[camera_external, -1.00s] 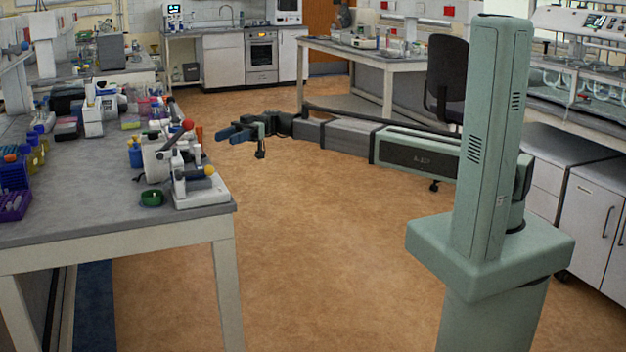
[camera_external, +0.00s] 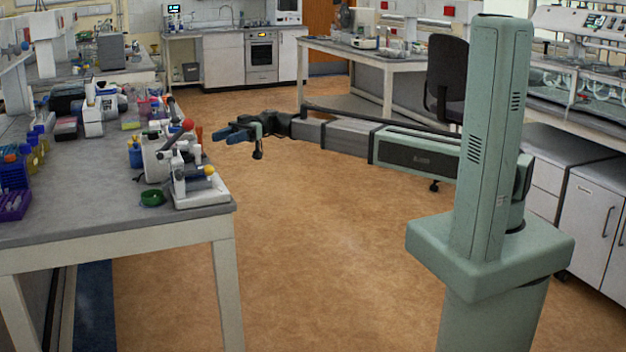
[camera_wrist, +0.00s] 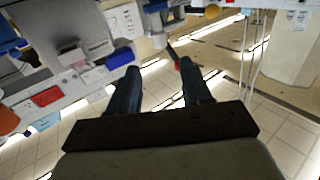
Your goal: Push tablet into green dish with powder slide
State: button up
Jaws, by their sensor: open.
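The green dish (camera_external: 152,198) sits near the front edge of the left bench, at the left foot of a white and grey tablet press (camera_external: 200,190). The press has a red ball knob (camera_external: 188,125) on its lever and a yellow knob (camera_external: 210,171) low at its right. I cannot make out the tablet or the powder slide at this size. My gripper (camera_external: 222,134) is in the air right of the press and apart from it, beyond the bench's right edge. In the wrist view its two dark fingers (camera_wrist: 158,90) are spread with nothing between them.
Blue-capped bottles (camera_external: 38,145) and a purple rack (camera_external: 14,204) stand at the bench's left. A blue bottle (camera_external: 135,153) stands behind the dish. The bare benchtop (camera_external: 90,215) in front is clear. A black chair (camera_external: 446,78) stands behind my arm.

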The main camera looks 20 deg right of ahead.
aim_at(197, 145)
jog(key=x, duration=1.2)
grip_shut()
dwell(0.4)
